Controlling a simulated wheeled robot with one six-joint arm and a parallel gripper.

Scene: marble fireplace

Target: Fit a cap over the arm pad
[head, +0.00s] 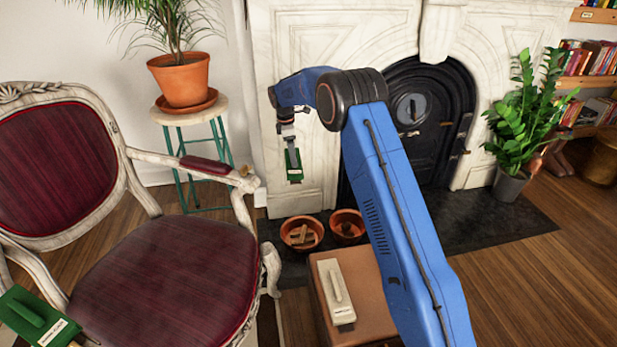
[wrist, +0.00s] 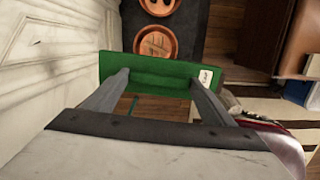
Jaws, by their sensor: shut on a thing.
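My gripper (head: 291,150) is shut on a green cap (head: 295,174) with a white label, held in the air in front of the white fireplace surround. In the wrist view the fingers (wrist: 160,78) grip the green cap (wrist: 150,68) across its middle. The chair's far arm carries a bare dark red arm pad (head: 206,166), to the left of the held cap and apart from it. Another green cap (head: 33,318) sits at the lower left, over the chair's near arm. A cream cap (head: 338,293) with a handle lies on a brown box. The held cap's underside is hidden.
The chair seat (head: 165,278) is dark red. A plant pot (head: 181,78) stands on a stool (head: 205,110) behind the far arm. Two terracotta bowls (head: 302,233) (head: 347,227) are on the dark hearth. The brown box (head: 372,272) is in front of them.

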